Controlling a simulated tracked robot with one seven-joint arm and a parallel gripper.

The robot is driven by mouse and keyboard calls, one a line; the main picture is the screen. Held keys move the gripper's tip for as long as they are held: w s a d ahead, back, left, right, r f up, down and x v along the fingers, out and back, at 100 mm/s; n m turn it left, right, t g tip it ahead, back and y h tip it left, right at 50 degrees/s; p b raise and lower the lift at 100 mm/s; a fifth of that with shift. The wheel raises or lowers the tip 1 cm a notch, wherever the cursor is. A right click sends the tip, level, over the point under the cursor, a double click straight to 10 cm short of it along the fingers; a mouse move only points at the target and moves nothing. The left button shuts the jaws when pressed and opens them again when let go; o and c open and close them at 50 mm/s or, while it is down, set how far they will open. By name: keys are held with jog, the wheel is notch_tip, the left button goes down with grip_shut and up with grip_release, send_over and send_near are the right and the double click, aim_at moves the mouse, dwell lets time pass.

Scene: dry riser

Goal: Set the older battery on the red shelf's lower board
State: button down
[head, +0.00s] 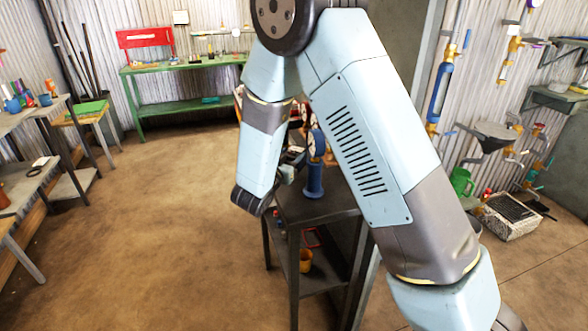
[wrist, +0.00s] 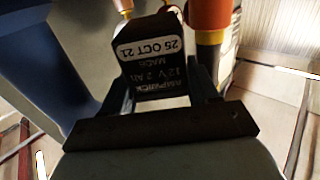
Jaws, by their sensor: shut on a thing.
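A black battery (wrist: 155,67) is between the fingers of my gripper (wrist: 162,88) in the wrist view. Its white date label reads upside down and ends in "OCT 21"; printing below it includes "12V". My gripper is shut on it. In the head view my arm hides most of the gripper, near the dark trolley, and I cannot make out the battery there. A red shelf (head: 145,38) hangs on the far wall at the left, above a green bench. Its boards are too small to tell apart. No second battery can be made out.
The dark trolley (head: 292,208) holds a blue-based gauge (head: 315,180), and an orange cup (head: 305,260) on its lower level. A green bench (head: 185,66) stands by the back wall. Tables (head: 35,172) line the left. The brown floor between is clear.

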jog(key=shift+w+d+f, duration=0.1)
jog(key=shift+d+f, duration=0.05)
jog(key=shift+f, duration=1.9)
jog(key=shift+c, duration=1.4)
grip_release()
jog(key=v, duration=1.3)
